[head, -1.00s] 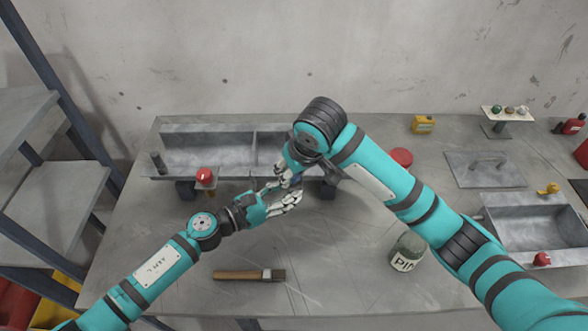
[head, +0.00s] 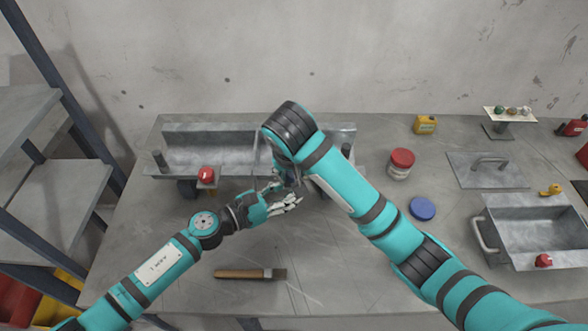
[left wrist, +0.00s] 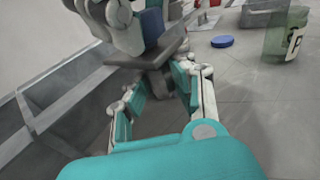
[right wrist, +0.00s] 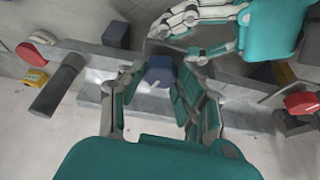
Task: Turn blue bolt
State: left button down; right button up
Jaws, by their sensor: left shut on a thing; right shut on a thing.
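The blue bolt (right wrist: 160,70) shows between my right gripper's fingers in the right wrist view, at the edge of the grey metal trough (head: 205,157). My right gripper (right wrist: 158,88) is shut on it. In the left wrist view the bolt (left wrist: 152,25) shows as a blue patch beside the right fingers. My left gripper (left wrist: 162,85) is just below and in front, shut on a dark grey metal piece (left wrist: 155,62) under the bolt. In the head view my left gripper (head: 282,203) shows near the trough's front; the right arm mostly hides the bolt.
A red knob (head: 205,174) sits at the trough's left front. A brush (head: 250,274) lies in front. To the right are a red-lidded jar (head: 401,164), a blue lid (head: 422,209) and a metal bin (head: 535,232).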

aim_at(292, 177)
jog(key=shift+w+d, duration=0.1)
dwell(0.3)
jog(key=o, duration=1.2)
jog(key=shift+c, duration=0.2)
jog(key=shift+r, duration=0.15)
jog(key=v, duration=0.4)
jog(key=shift+w+a+r, duration=0.2)
jog(key=shift+a+r, duration=0.1)
jog(key=shift+s+r, duration=0.15)
jog(key=shift+r, duration=0.2)
jog(key=v, duration=0.6)
jog(key=shift+s+d+r, duration=0.15)
jog(key=shift+s+d, duration=0.05)
jog(key=shift+s, duration=0.2)
